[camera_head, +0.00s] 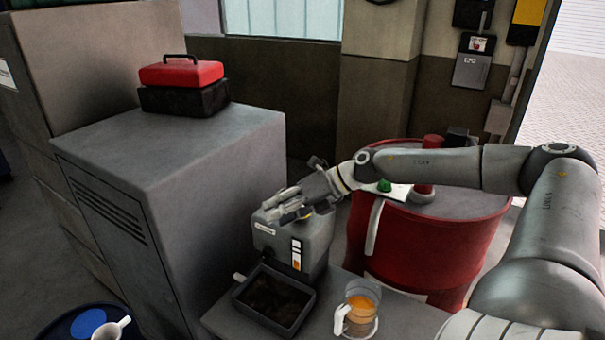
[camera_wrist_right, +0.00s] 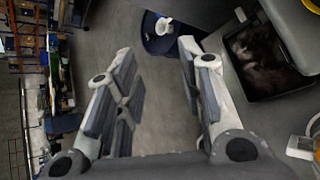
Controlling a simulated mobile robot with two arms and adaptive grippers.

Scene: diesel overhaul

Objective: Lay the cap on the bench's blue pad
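My right gripper (camera_head: 283,207) reaches in from the right over the top of a grey canister (camera_head: 312,242) with a white label. In the right wrist view the fingers of my right gripper (camera_wrist_right: 157,55) are spread, with only floor and distant things between them. A yellow rounded part shows beside the gripper at the canister's top, mostly hidden in the head view; its edge also shows in the right wrist view. I cannot tell if it is the cap. My left gripper is out of view.
A dark open tray (camera_head: 242,296) and a jug of amber liquid (camera_head: 361,299) stand before the canister. A grey cabinet (camera_head: 190,150) bearing a red toolbox (camera_head: 180,73) is left. A red drum (camera_head: 435,235) stands behind right. A blue drum (camera_wrist_right: 160,42) holds a white funnel (camera_wrist_right: 163,25).

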